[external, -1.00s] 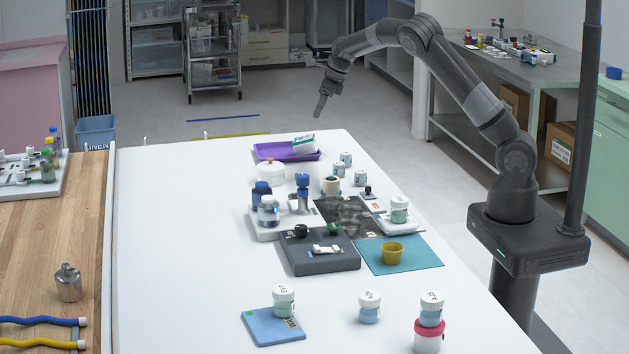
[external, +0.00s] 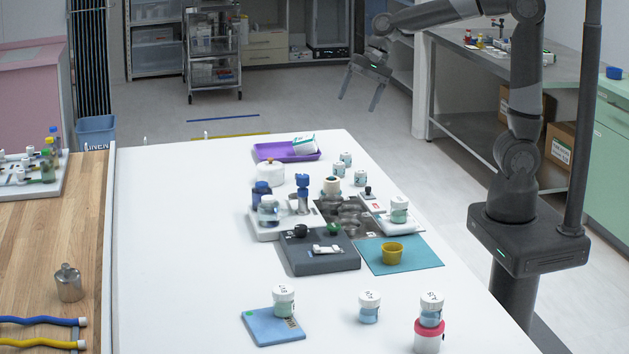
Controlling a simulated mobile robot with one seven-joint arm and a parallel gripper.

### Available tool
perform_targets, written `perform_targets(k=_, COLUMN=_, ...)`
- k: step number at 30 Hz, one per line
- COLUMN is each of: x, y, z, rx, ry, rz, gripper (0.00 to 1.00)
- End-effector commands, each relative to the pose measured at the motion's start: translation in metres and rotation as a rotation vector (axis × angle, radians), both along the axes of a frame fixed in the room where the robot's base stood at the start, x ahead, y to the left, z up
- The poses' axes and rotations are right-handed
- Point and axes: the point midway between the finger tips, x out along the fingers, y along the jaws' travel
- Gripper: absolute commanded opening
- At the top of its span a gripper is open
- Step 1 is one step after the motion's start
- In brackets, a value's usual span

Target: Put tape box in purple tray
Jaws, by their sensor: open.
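The purple tray (external: 270,152) lies at the far end of the white table. A white box with green markings (external: 304,144), which looks like the tape box, rests tilted in the right part of the tray. My gripper (external: 359,101) is open and empty. It hangs in the air to the right of the tray, higher in the picture and apart from both tray and box.
A white round jar (external: 271,173) and several small vials (external: 346,159) stand near the tray. A dark grey block (external: 318,262), a teal mat (external: 420,252) with a yellow cup (external: 392,253), and a blue pad (external: 272,328) lie nearer. The table's left side (external: 180,250) is clear.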

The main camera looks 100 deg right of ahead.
Motion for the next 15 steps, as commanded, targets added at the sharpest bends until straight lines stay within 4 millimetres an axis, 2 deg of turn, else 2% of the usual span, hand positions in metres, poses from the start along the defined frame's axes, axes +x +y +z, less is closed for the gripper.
perform_targets(k=1, x=-0.011, y=0.024, z=0.006, rx=-0.046, ry=-0.019, rz=0.111, gripper=0.74)
perform_targets(k=6, x=-0.051, y=0.089, z=0.012, rx=-0.240, ry=-0.067, rz=0.507, gripper=0.74)
perform_targets(k=12, x=-0.105, y=0.148, z=0.007, rx=-0.501, ry=-0.120, rz=0.959, gripper=0.74)
perform_targets(k=15, x=-0.129, y=0.167, z=0.000, rx=-0.629, ry=-0.137, rz=1.152, gripper=0.74)
